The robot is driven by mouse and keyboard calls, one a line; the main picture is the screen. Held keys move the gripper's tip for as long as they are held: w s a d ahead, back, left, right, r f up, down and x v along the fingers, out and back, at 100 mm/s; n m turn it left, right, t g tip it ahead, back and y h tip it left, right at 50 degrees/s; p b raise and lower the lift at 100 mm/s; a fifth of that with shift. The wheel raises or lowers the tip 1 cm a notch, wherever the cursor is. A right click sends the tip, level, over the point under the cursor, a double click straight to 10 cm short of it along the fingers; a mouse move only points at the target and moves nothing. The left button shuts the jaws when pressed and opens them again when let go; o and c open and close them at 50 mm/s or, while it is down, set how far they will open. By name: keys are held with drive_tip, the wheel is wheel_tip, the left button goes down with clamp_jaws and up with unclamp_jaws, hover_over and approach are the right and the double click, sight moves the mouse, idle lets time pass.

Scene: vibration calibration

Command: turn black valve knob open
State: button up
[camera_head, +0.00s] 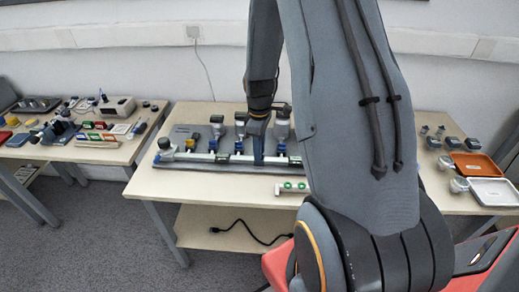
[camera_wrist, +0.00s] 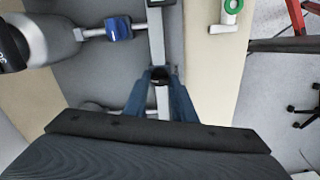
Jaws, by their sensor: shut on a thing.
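The black valve knob (camera_wrist: 161,80) shows in the wrist view between the two blue fingers of my gripper (camera_wrist: 160,77). The fingers are shut on it, and they hide much of its sides. The knob sits on the light pipe (camera_wrist: 157,38) of the apparatus. In the head view my gripper (camera_head: 258,155) points down at the front part of the apparatus board (camera_head: 215,165). The knob is hidden there behind the fingers, so how far it is turned cannot be told.
A blue fitting (camera_wrist: 118,28) and a grey gauge (camera_wrist: 45,40) stand beside the pipe. Side tables hold instruments (camera_head: 117,106) on the left and an orange tray (camera_head: 478,165) on the right.

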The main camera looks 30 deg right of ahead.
drive_tip(key=m, duration=0.7)
drive_tip(key=shift+r+p, duration=0.1)
drive_tip(key=shift+p, duration=0.3)
drive_tip(key=m, duration=0.4)
drive_tip(key=shift+m, duration=2.1)
drive_tip(key=o, duration=1)
drive_tip(key=shift+o, duration=0.2)
drive_tip(key=shift+r+b, duration=0.65)
drive_tip(key=shift+r, duration=3.25)
